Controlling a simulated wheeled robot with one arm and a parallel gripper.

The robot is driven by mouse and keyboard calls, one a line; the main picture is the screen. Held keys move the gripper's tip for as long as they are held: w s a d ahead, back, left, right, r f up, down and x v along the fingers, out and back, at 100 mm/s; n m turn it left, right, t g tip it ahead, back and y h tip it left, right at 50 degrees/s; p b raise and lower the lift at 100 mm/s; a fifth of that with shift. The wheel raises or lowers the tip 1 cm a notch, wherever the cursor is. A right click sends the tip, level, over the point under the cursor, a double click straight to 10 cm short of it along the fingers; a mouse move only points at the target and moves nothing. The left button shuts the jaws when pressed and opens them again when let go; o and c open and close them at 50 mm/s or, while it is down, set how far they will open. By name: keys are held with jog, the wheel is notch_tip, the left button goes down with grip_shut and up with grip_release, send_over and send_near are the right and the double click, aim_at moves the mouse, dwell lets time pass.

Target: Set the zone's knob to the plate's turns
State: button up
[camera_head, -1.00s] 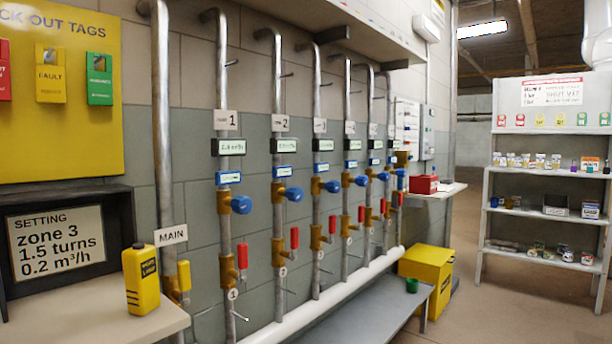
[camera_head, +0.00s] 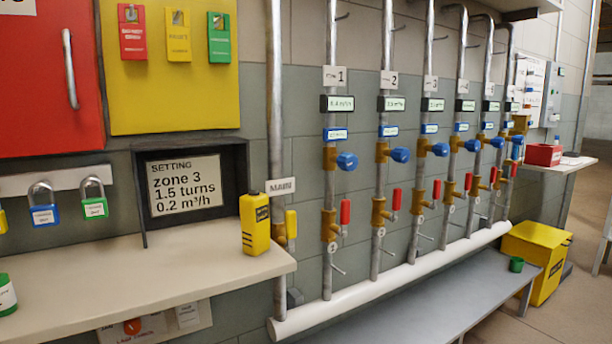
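The setting plate (camera_head: 184,186) stands in a dark frame on the left shelf and reads "zone 3, 1.5 turns, 0.2 m³/h". Several vertical pipes rise from a white header pipe. The third pipe from the left, past those tagged 1 and 2, carries a small tag (camera_head: 430,83), a display (camera_head: 432,104), a blue label (camera_head: 429,129) and a blue round knob (camera_head: 440,149) on a brass body. A red lever (camera_head: 436,190) sits below it. The third tag's number and display are too small to read surely. My gripper is not in view.
Blue knobs of zone 1 (camera_head: 347,161) and zone 2 (camera_head: 400,155) are to its left. A yellow device (camera_head: 254,224) stands on the shelf (camera_head: 150,275). A low grey bench (camera_head: 440,290) runs below the pipes; a yellow box (camera_head: 537,262) stands at right.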

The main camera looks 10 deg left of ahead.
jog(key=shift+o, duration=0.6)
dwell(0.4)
